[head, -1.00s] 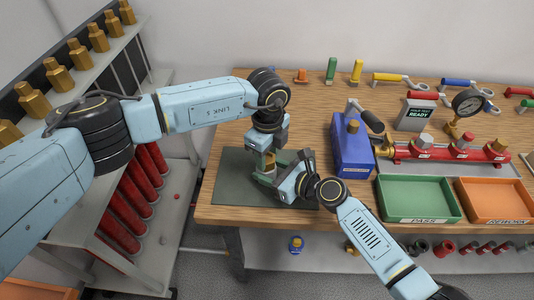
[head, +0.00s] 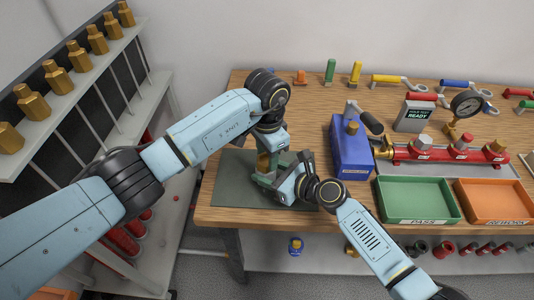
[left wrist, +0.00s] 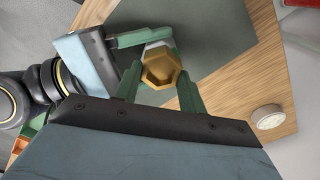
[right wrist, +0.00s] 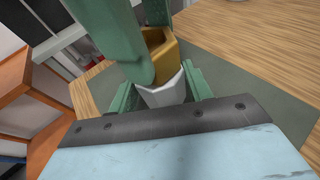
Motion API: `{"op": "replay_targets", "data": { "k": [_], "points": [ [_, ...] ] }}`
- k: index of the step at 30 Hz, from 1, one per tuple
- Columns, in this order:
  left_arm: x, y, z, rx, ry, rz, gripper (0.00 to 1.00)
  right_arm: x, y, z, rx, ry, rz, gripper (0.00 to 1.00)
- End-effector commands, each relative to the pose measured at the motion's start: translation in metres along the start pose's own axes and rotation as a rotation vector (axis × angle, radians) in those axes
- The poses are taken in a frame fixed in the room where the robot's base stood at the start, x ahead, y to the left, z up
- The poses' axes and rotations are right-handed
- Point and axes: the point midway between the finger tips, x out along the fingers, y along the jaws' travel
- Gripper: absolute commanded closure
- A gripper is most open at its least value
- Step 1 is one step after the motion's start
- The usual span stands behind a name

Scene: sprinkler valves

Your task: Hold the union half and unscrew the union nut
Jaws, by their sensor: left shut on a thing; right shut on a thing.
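The brass hexagonal union nut (left wrist: 161,68) shows between my left gripper's green fingers (left wrist: 160,90) in the left wrist view. In the right wrist view the brass nut (right wrist: 157,42) sits on top of the grey-white union half (right wrist: 165,90). My right gripper (right wrist: 160,92) is shut on that union half from the side, below the nut. My left gripper (head: 266,165) is shut on the nut from above. In the head view both grippers meet over the dark green mat (head: 232,190), and they hide most of the union.
A blue box (head: 350,155) with a black-handled tool stands right of the mat. Beyond it are a green PASS tray (head: 385,200), an orange REWORK tray (head: 470,190) and a red manifold with a gauge (head: 467,102). A rack of brass fittings (head: 32,100) stands left.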

Motion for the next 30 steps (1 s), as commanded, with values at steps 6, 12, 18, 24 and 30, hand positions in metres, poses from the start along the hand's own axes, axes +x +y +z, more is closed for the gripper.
{"op": "replay_targets", "data": {
  "k": [6, 12, 18, 24, 30],
  "points": [
    [-0.002, 0.0, -0.002, -0.081, 0.007, -0.001, 0.87, 0.0, 0.002, -0.002, 0.0, 0.004, 0.004, 0.78],
    [-0.008, 0.0, -0.002, -0.079, 0.008, -0.002, 0.87, 0.0, 0.002, -0.002, 0.001, 0.004, 0.005, 0.78],
    [-0.016, 0.0, -0.002, -0.078, 0.008, -0.002, 0.87, 0.0, 0.002, -0.002, 0.001, 0.004, 0.005, 0.78],
    [-0.024, 0.0, -0.002, -0.079, 0.006, -0.001, 0.87, 0.0, 0.002, -0.002, 0.001, 0.004, 0.005, 0.78],
    [-0.032, 0.0, -0.002, -0.078, 0.006, -0.001, 0.87, 0.0, 0.002, -0.002, 0.002, 0.004, 0.005, 0.78]
  ]
}}
